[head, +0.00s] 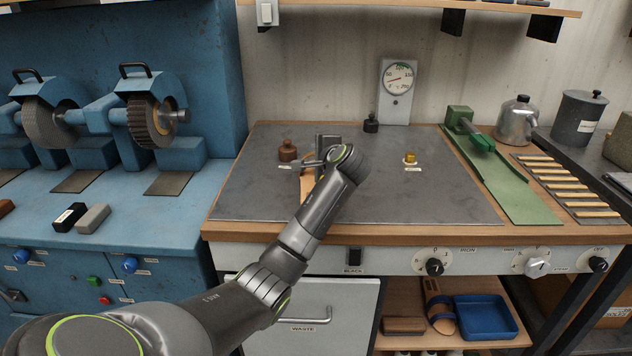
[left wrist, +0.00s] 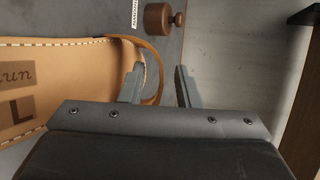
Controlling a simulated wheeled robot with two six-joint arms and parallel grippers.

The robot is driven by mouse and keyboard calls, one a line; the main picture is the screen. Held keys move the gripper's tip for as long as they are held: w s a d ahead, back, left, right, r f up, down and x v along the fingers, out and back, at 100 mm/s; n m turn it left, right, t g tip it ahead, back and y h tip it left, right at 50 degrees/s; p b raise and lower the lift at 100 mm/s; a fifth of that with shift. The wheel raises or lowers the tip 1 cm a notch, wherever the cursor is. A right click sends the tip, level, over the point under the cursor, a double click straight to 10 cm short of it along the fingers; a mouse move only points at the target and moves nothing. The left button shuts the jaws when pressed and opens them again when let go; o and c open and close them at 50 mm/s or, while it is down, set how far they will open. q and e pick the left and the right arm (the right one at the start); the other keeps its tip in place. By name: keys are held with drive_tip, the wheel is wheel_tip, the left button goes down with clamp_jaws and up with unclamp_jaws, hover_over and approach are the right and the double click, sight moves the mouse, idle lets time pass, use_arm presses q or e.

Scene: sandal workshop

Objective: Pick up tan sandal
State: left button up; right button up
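The tan sandal (head: 307,187) lies on the grey work plate, partly hidden by my left arm in the head view. In the left wrist view the sandal (left wrist: 60,75) shows pale stitching, a dark patch with an L and a brown strap (left wrist: 153,55) curving past its end. My left gripper (head: 322,160) is over the sandal's far end. In the left wrist view its fingers (left wrist: 160,88) stand apart, with the strap showing in the gap between them. I cannot tell whether they touch it. My right gripper is not in view.
A brown weight (head: 288,150) stands just left of my gripper, a brass one (head: 410,158) to the right and a black one (head: 371,123) behind. A gauge (head: 397,90) stands at the wall. The plate's right front is clear. Another sandal (head: 438,308) is on the shelf below.

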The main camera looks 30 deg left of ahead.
use_arm(q)
clamp_jaws()
drive_tip(key=shift+r, duration=0.1)
wheel_tip(320, 180, up, 10)
idle(0.6)
idle(0.4)
